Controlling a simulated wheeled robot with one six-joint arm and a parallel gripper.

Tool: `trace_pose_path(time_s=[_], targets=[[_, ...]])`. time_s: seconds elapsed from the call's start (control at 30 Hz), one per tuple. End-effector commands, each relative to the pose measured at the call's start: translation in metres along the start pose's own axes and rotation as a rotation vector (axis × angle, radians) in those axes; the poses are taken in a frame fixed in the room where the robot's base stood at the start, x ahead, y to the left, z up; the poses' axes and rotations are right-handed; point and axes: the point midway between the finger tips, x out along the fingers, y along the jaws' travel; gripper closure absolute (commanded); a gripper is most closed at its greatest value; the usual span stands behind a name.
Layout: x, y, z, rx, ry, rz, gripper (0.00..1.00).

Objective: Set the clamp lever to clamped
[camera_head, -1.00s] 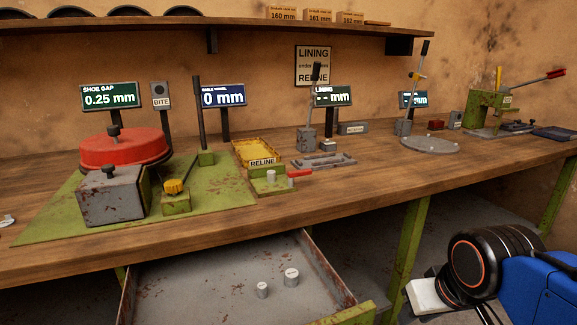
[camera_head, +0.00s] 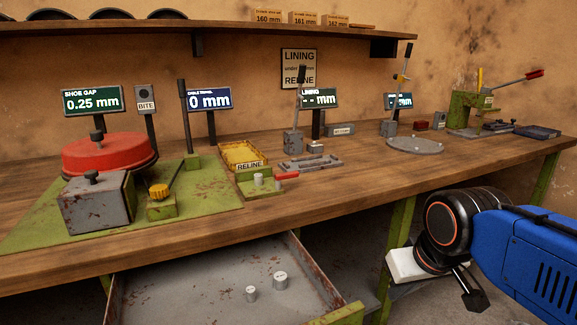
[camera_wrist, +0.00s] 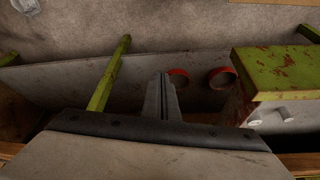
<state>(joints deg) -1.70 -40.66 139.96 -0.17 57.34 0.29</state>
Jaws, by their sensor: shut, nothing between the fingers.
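A short red-handled lever (camera_head: 286,176) lies on a small green block beside the RELINE tray; it may be the clamp lever, but no label says so. A long lever with a red grip (camera_head: 534,74) rises from the green press (camera_head: 470,108) at the far right. Dark upright levers also stand on the bench, and I cannot tell their settings. My gripper (camera_head: 474,299) is low at the right, in front of the bench and apart from every lever. In the wrist view its fingers (camera_wrist: 162,95) are together and empty.
The wooden bench (camera_head: 330,200) carries a red drum (camera_head: 108,154), a grey box (camera_head: 95,205) and a yellow tray (camera_head: 240,154). An open drawer (camera_head: 200,285) with two small metal cylinders juts out in front. The wrist view shows two red rings (camera_wrist: 221,78) and green legs (camera_wrist: 108,75).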

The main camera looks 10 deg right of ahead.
Motion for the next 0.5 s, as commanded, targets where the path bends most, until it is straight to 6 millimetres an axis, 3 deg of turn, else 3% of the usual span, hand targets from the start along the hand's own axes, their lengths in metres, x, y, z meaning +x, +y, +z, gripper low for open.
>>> trace_pose_path(time_s=[0.5], targets=[[-0.064, -0.039, -0.159, -0.083, -0.026, -0.036, 1.0]])
